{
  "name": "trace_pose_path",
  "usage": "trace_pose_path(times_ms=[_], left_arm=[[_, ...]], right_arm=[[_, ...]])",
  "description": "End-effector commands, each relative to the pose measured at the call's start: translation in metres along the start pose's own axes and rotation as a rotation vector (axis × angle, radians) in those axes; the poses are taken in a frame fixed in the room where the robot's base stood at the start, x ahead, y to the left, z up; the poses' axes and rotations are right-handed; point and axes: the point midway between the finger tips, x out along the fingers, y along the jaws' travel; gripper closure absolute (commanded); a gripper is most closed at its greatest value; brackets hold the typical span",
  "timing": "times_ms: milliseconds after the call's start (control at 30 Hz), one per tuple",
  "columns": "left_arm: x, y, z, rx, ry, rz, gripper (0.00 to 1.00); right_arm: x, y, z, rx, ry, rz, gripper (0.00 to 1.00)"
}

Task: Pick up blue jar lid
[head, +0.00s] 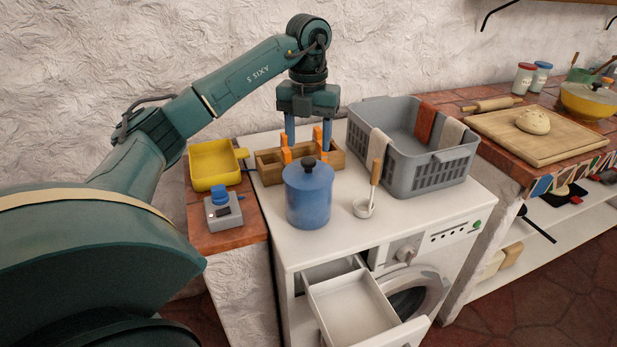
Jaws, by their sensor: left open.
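A blue jar (308,205) stands upright on top of the washing machine, near its front left. Its blue lid (296,173) sits on it, with a dark round knob (308,162) on top. My left gripper (305,150) points down above and behind the jar in the head view. Its two blue fingers are spread apart with nothing between them, on either side of the knob's line in the picture. I cannot tell its exact height over the lid. My right gripper is not in view.
Behind the jar is a wooden box (268,163). A grey basket (408,172) with cloths and a wooden-handled ladle (375,178) are to the right. A yellow tray (212,165) and a grey device (222,212) are left. A drawer (350,305) stands open below.

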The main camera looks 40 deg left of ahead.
Motion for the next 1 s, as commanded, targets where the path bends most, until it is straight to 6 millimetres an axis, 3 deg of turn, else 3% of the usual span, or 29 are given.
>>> trace_pose_path(times_ms=[167, 500, 767, 1000], left_arm=[[0.011, 0.0, 0.0, 0.0, 0.001, 0.0, 0.45], [0.056, 0.001, 0.001, 0.001, 0.001, 0.001, 0.45], [0.06, 0.0, 0.001, 0.001, -0.001, -0.001, 0.45], [0.059, 0.0, 0.001, 0.001, -0.001, -0.001, 0.63]], right_arm=[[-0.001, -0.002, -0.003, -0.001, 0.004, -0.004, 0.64], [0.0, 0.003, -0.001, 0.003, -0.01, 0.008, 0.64], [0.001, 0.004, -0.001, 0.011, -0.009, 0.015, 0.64], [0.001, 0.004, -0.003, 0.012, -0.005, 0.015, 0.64]])
